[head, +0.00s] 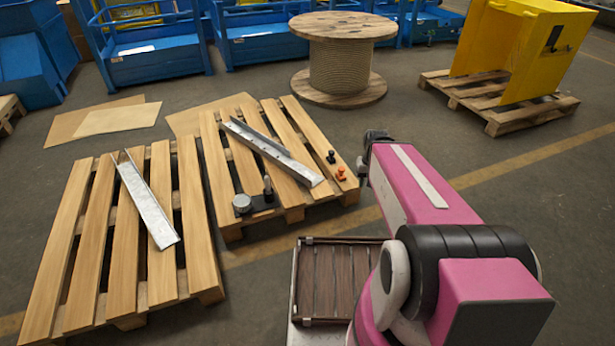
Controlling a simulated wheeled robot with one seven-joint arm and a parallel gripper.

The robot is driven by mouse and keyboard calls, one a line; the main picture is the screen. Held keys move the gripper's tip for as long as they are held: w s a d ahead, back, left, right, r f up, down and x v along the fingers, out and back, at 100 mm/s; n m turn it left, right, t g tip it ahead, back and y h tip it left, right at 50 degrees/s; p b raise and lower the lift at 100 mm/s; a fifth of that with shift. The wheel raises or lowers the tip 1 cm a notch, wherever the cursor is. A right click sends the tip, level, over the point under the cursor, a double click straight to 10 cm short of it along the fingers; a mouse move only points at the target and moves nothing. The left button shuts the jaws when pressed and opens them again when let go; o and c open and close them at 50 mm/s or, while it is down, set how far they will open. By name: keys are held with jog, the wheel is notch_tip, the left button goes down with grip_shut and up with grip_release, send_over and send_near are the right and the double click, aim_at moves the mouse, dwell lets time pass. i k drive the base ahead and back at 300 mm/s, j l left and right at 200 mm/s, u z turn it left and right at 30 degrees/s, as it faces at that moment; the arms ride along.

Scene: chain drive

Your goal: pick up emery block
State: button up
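No piece is clearly recognisable as the emery block at this size. Small items lie on the right wooden pallet (212,150). Near its front edge are a round grey piece (242,203), a flat black piece (262,206) and an upright dark piece (267,187). A small black piece (331,157) and orange pieces (341,174) lie at its right side. The far end of my pink arm, with my dark gripper (364,168) partly hidden there, is just right of the orange pieces. Its fingers are too small and covered to read.
A metal channel (270,150) lies across the right pallet; another (148,200) lies on the left pallet (90,220). A slatted brown tray (297,285) is beside my arm. A cable spool (340,85), yellow housing (500,50) and blue bins (155,60) stand behind. Floor right is clear.

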aim_at(340, 176)
jog(key=i+l+u, duration=0.1)
jog(key=i, duration=0.35)
jog(key=i+l+u, duration=0.1)
jog(key=i, duration=0.3)
